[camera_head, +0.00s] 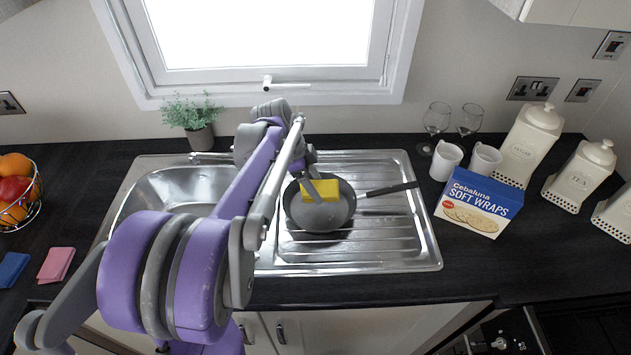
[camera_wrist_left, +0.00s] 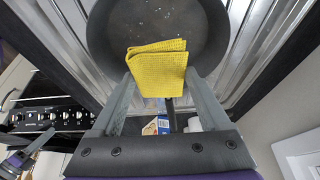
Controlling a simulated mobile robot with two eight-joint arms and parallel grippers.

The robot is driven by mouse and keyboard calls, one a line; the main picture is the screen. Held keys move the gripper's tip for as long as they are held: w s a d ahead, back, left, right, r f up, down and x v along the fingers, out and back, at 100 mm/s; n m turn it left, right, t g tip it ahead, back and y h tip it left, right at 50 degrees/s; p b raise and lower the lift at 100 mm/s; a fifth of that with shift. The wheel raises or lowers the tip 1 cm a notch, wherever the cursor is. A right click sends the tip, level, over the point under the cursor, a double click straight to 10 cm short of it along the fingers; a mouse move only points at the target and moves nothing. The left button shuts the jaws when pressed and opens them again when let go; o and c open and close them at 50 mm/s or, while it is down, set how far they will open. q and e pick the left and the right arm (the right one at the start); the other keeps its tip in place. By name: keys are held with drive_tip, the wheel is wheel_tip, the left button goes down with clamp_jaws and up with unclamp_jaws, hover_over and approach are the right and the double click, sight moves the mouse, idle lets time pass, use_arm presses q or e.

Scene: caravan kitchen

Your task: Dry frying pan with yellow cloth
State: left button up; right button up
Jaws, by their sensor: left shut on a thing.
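The dark frying pan (camera_head: 318,217) sits on the ridged drainer of the steel sink, its handle pointing right. Its round inside also shows in the left wrist view (camera_wrist_left: 150,22), with a few small light specks. The folded yellow cloth (camera_head: 320,191) is over the far part of the pan. My left gripper (camera_wrist_left: 158,82) is shut on this cloth (camera_wrist_left: 158,60), with a finger on each side of it. I cannot tell whether the cloth touches the pan. Part of my right arm shows at the lower left of the left wrist view; its jaw state is unclear.
The sink basin (camera_head: 160,190) lies left of the drainer. The soft wraps box (camera_head: 478,203), white mugs, wine glasses and canisters stand on the right. A plant (camera_head: 195,122) stands behind. Pink (camera_head: 56,264) and blue (camera_head: 12,268) cloths and a fruit basket are left.

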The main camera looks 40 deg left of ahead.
use_arm(q)
drive_tip(key=b, duration=0.2)
hover_over(315, 208)
drive_tip(key=shift+w+f, duration=0.15)
drive_tip(key=shift+f, duration=2.15)
use_arm(e)
drive_tip(key=shift+s+f, duration=0.35)
drive_tip(key=shift+f, duration=0.55)
drive_tip(key=shift+s+f, duration=0.35)
drive_tip(key=shift+f, duration=0.55)
use_arm(q)
drive_tip(key=shift+f+b, duration=0.6)
drive_tip(key=shift+f, duration=0.25)
use_arm(e)
drive_tip(key=shift+s+f, duration=0.15)
drive_tip(key=shift+f, duration=0.45)
use_arm(q)
drive_tip(key=shift+w+d+r, duration=0.15)
drive_tip(key=shift+w+d, duration=0.4)
drive_tip(key=shift+w+a, duration=0.25)
drive_tip(key=shift+a, duration=0.5)
drive_tip(key=shift+s+a, duration=0.55)
drive_tip(key=shift+a, duration=0.05)
drive_tip(key=shift+s+d, duration=0.2)
drive_tip(key=shift+s, duration=0.6)
use_arm(e)
drive_tip(key=shift+r, duration=0.1)
use_arm(q)
drive_tip(key=shift+d, duration=0.15)
